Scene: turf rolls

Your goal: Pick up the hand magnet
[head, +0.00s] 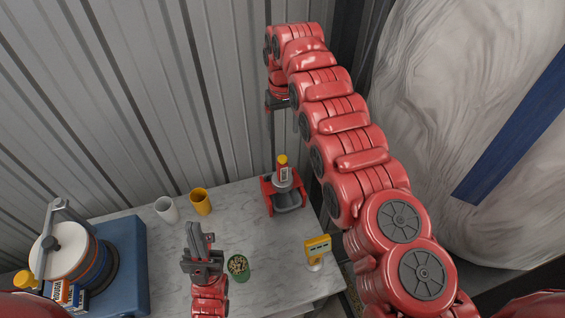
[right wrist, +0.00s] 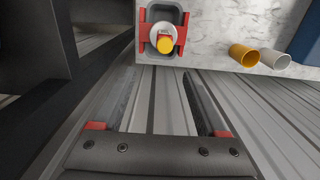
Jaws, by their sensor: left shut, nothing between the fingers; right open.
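I cannot tell for sure which thing is the hand magnet. One candidate is a grey and white round-based thing with a yellow top (head: 283,176), upright in a red-sided grey tray (head: 287,201) near the table's far right corner; it also shows in the right wrist view (right wrist: 164,39). Another is a yellow piece on a white foot (head: 317,247) near the right edge. My right gripper (right wrist: 160,74) is open and empty, beyond the table's far edge by the wall; it also shows in the head view (head: 276,112). My left gripper (head: 201,236) is shut and empty over the front table.
On the marble-look table (head: 238,208) stand a white cup (head: 166,209), a yellow cup (head: 200,202) and a green bowl (head: 239,275) with small bits. A blue unit with a spool (head: 126,262) is at left. A corrugated wall (head: 130,100) rises behind.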

